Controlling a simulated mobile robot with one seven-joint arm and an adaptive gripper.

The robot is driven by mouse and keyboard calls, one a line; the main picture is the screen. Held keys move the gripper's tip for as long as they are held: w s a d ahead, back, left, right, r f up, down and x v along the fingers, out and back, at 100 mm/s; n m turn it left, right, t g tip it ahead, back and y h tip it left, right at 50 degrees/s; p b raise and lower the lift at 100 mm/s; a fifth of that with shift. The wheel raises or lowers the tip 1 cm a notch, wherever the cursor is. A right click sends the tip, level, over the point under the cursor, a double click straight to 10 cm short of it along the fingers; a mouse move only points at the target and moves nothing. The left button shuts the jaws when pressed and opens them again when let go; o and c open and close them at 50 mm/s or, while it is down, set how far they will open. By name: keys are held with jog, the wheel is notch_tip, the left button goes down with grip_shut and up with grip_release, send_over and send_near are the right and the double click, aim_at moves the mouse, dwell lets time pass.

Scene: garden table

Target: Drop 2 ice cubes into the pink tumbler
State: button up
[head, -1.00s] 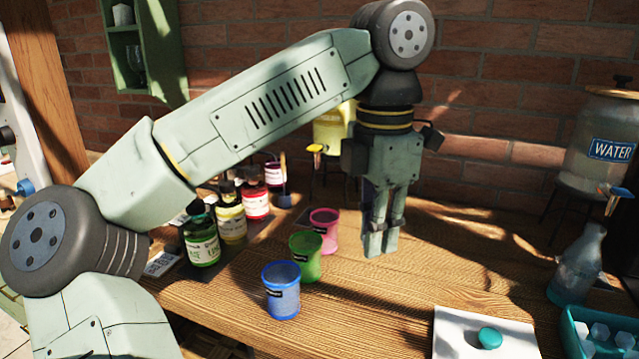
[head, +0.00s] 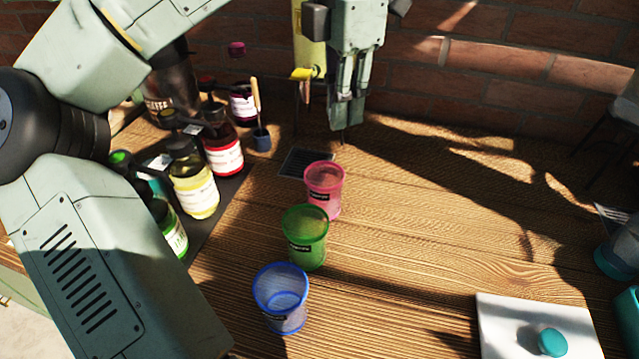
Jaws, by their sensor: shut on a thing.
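The pink tumbler (head: 324,188) stands upright on the wooden table, at the back of a row of three. What is inside it cannot be made out. My gripper (head: 346,112) points down beyond the tumbler and slightly to its right in the picture, apart from it. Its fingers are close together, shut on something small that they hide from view. No ice cube can be made out now. A teal edge (head: 627,318) at the far right belongs to the tray that held ice cubes in the earlier view; its inside is out of frame.
A green tumbler (head: 305,238) and a blue tumbler (head: 281,298) stand in front of the pink one. Several bottles (head: 194,186) stand at left, with a yellow dispenser (head: 310,45) behind. A white board with a teal knob (head: 551,342) lies front right. The table's middle right is clear.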

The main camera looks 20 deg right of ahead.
notch_tip(320, 180, down, 5)
jog(key=b, duration=0.3)
jog(key=shift+f, duration=0.1)
jog(key=o, duration=0.8)
